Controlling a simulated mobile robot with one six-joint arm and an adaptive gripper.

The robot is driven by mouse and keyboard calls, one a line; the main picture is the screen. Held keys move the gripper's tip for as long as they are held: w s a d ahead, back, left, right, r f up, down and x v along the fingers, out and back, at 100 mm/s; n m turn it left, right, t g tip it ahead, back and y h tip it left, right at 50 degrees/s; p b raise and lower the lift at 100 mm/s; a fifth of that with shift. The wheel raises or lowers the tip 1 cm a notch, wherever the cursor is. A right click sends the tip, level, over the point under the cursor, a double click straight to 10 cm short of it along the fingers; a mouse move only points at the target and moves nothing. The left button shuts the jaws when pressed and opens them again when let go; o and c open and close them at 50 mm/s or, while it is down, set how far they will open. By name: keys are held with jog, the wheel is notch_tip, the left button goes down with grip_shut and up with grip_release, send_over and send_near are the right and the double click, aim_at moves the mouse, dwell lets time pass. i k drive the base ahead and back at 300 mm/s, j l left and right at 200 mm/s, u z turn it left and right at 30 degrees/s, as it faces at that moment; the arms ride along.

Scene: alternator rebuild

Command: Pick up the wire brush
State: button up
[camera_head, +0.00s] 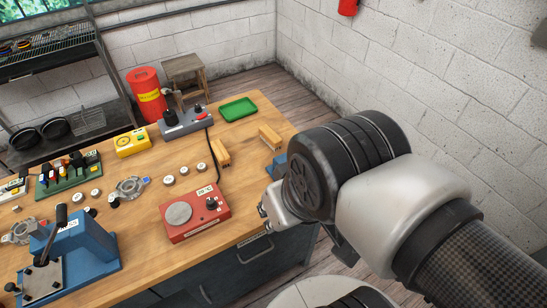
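I cannot make out a wire brush for certain. Two small tan, wood-coloured pieces, one left (220,153) and one right (269,137), stand on the right part of the wooden workbench (150,248); whether either is a brush is too small to tell. My gripper (266,212) is at the bench's right front edge, right of the red device. My own wrist hides most of it, so its opening does not show. A blue item (275,168) is partly hidden behind my wrist.
A red device with a round plate (195,213) sits near the front edge. A blue press (75,250) stands at the left front. A green tray (238,108), grey device (186,122) and yellow box (132,142) are farther back. A red drum (146,94) stands behind the bench.

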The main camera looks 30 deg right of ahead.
aim_at(223, 156)
jog(key=i+l+u, duration=0.15)
jog(key=i+u, duration=0.2)
jog(key=i+l+u, duration=0.15)
jog(key=u, duration=0.2)
jog(key=i+l, duration=0.05)
jog(key=i, duration=0.05)
